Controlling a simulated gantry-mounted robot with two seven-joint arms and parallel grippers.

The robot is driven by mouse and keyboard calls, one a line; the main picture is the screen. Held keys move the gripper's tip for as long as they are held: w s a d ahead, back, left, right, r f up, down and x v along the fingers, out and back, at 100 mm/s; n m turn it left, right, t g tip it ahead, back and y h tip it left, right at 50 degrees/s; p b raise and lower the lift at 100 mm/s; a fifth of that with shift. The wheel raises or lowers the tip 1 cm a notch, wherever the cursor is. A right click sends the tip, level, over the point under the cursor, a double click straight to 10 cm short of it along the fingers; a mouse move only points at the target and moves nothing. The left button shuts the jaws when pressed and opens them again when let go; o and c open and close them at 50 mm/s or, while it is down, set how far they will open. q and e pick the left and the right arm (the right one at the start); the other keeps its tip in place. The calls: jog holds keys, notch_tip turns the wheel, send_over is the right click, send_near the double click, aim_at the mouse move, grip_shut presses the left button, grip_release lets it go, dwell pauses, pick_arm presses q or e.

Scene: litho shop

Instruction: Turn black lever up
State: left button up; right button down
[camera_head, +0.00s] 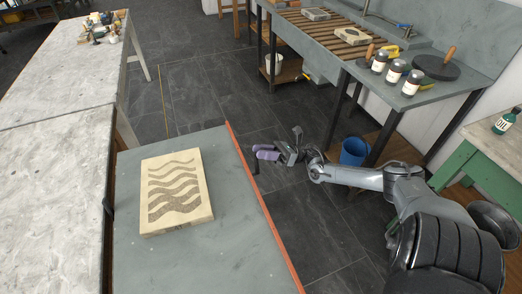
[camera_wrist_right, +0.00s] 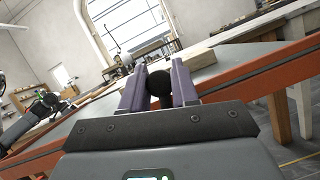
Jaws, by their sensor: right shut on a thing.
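My right gripper (camera_head: 264,152) reaches in from the right, beside the red-edged press bed (camera_head: 225,245). Its purple fingers are shut on the round black knob of the black lever (camera_wrist_right: 159,84), seen between them in the right wrist view. A small dark part of the lever (camera_head: 254,167) shows in the head view just below the fingers, close to the red edge. Most of the lever is hidden, so its angle cannot be told.
A pale stone slab (camera_head: 177,190) with a wave pattern lies on the bed. A stone-topped table (camera_head: 60,90) stands at left. A grey sink bench (camera_head: 420,92) with several bottles is at the back right, with a blue bucket (camera_head: 354,151) below. Dark floor lies between.

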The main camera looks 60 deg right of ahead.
jog(key=shift+s+a+r+n+g+y, duration=0.1)
jog(key=shift+s+a+n+g+y, duration=0.2)
jog(key=shift+n, duration=0.45)
jog(key=shift+s+a+f+n+g+y, duration=0.15)
jog(key=shift+s+n+g+y, duration=0.15)
jog(key=shift+n, duration=0.5)
jog(key=shift+s+a+r+n+g+y, duration=0.2)
jog(key=shift+a+n+y, duration=0.1)
jog(key=shift+n, duration=0.45)
jog(key=c, duration=0.9)
grip_release()
jog(key=shift+s, duration=0.1)
jog(key=shift+d, duration=0.1)
jog(key=shift+b+v, duration=1)
jog(key=shift+v, duration=4.35)
